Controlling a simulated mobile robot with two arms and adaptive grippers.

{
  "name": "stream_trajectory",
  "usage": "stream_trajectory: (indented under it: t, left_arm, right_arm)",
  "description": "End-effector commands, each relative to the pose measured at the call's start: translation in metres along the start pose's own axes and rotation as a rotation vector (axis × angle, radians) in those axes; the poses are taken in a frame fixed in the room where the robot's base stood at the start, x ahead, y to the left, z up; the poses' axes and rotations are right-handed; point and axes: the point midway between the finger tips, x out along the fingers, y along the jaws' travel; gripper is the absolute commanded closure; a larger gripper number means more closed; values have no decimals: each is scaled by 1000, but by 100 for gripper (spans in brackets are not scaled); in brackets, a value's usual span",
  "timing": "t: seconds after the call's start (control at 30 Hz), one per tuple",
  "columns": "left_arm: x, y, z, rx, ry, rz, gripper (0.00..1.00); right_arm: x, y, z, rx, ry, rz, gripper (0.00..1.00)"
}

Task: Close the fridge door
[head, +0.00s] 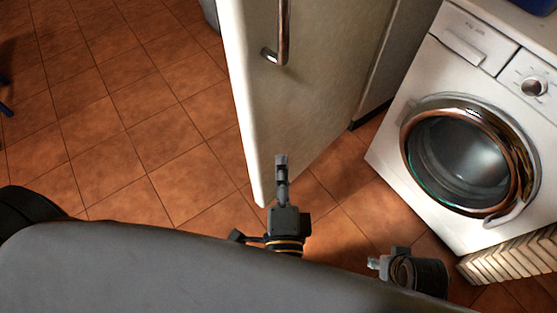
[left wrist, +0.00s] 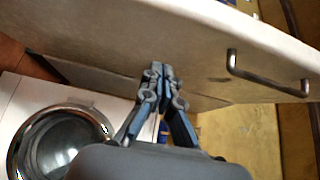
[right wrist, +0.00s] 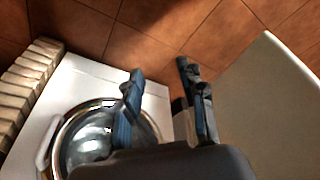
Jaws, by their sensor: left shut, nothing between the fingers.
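The fridge door (head: 315,100) is a pale panel with a white edge on its left and a metal handle (head: 283,30) near that edge. It seems to stand open; the gap behind it is hidden. In the left wrist view the door (left wrist: 190,55) and handle (left wrist: 265,78) also show. My left gripper (head: 281,160) is shut and empty, low in front of the door face; I cannot tell whether it touches. My right gripper (head: 373,263) is below and right of the door, and its fingers stand apart with nothing between them in the right wrist view (right wrist: 160,70).
A white washing machine (head: 465,130) with a round glass door stands at the right. Open tiled floor (head: 120,110) spreads to the left. A grey bin-like object (head: 210,14) is at the top.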

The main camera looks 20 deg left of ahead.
Motion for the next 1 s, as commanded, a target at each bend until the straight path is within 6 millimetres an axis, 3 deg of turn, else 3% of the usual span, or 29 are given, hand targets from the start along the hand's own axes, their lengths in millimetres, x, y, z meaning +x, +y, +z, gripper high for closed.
stream_trajectory:
  t: [0.4,0.63,1.0]
  left_arm:
    - [87,-1,2,0,-1,-1,100]
    - [106,0,23,2,2,0,100]
    - [110,1,28,0,2,2,100]
  right_arm:
    - [18,-1,4,-1,-10,-2,60]
    - [31,-2,9,-3,-19,-3,60]
    - [35,-2,11,-3,-21,-4,60]
